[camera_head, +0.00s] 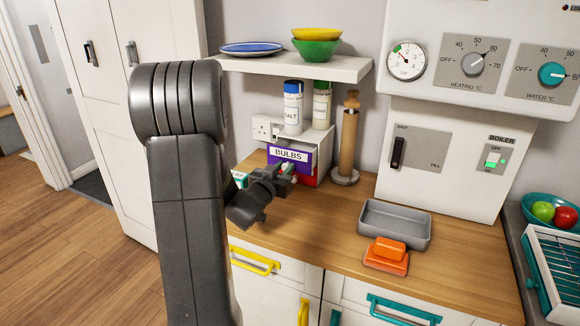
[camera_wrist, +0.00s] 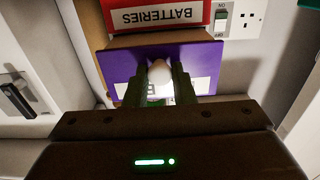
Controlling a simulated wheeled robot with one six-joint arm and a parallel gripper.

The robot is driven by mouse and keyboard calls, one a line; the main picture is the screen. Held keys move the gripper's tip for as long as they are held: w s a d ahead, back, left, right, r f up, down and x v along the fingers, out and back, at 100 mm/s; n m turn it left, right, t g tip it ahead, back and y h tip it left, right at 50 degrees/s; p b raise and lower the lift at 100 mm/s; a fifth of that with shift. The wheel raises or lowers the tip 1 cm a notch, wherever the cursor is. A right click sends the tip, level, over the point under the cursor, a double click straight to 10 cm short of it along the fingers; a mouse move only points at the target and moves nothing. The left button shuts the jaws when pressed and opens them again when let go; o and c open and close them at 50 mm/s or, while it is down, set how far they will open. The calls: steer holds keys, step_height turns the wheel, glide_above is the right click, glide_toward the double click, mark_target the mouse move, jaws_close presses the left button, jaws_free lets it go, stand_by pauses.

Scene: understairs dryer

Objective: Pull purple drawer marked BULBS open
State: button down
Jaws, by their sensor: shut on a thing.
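The purple drawer (camera_head: 273,159) marked BULBS is in a small white cabinet (camera_head: 318,145) on the wooden worktop. My gripper (camera_head: 284,176) is in front of it, shut on its pale round knob. The wrist view shows the purple front (camera_wrist: 215,58) upside down, with the knob (camera_wrist: 160,73) between my two fingers (camera_wrist: 160,84). A tan drawer body (camera_wrist: 150,39) shows behind the purple front, so the drawer stands out past the red drawer (camera_wrist: 165,14) marked BATTERIES. My fingers hide part of the BULBS label. The drawer's inside is not visible.
A salt jar (camera_head: 292,108) and another jar stand on the cabinet, under a shelf (camera_head: 300,66) with dishes. A wooden roll holder (camera_head: 347,140) stands close on the right.

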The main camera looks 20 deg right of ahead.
steer(key=v, duration=0.6)
steer(key=shift+s+a+b, duration=0.2)
steer(key=shift+a+b, duration=0.05)
steer(key=shift+b, duration=0.15)
steer(key=c, duration=1.3)
jaws_free()
steer(key=v, duration=1.4)
steer(key=shift+b, duration=0.35)
steer(key=shift+d, duration=0.1)
steer(key=x, duration=1.4)
steer(key=shift+p, duration=0.35)
